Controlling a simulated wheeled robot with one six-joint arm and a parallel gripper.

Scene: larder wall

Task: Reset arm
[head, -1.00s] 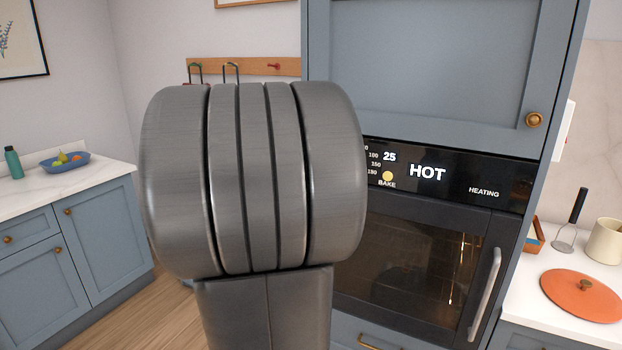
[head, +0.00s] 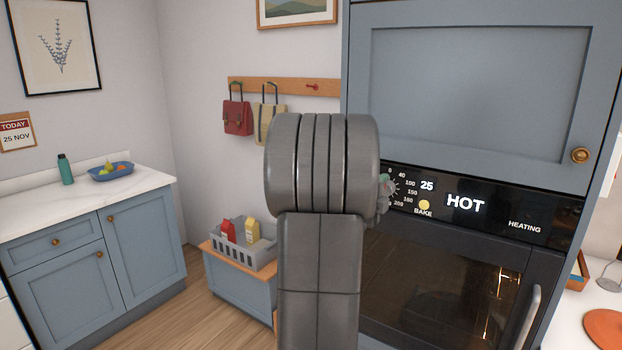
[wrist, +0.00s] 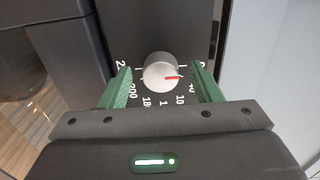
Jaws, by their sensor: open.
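My gripper (wrist: 162,88) shows in the wrist view with its two green fingers apart. An oven knob (wrist: 161,72), silver with a red pointer mark, stands between the fingers on the dark panel. I see a gap on each side of it. In the head view my own arm covers most of the gripper, and only a bit of green and part of the dial (head: 392,190) show at its right edge. The oven (head: 445,285) has a lit panel reading 25, HOT and HEATING, with a yellow BAKE light (head: 424,204).
A grey crate (head: 240,262) with cartons stands on a low blue bench (head: 238,298) left of the oven. A counter (head: 80,212) at the left holds a teal bottle (head: 65,168) and a blue fruit bowl (head: 111,172). Bags (head: 237,117) hang from a rail. Floor between is clear.

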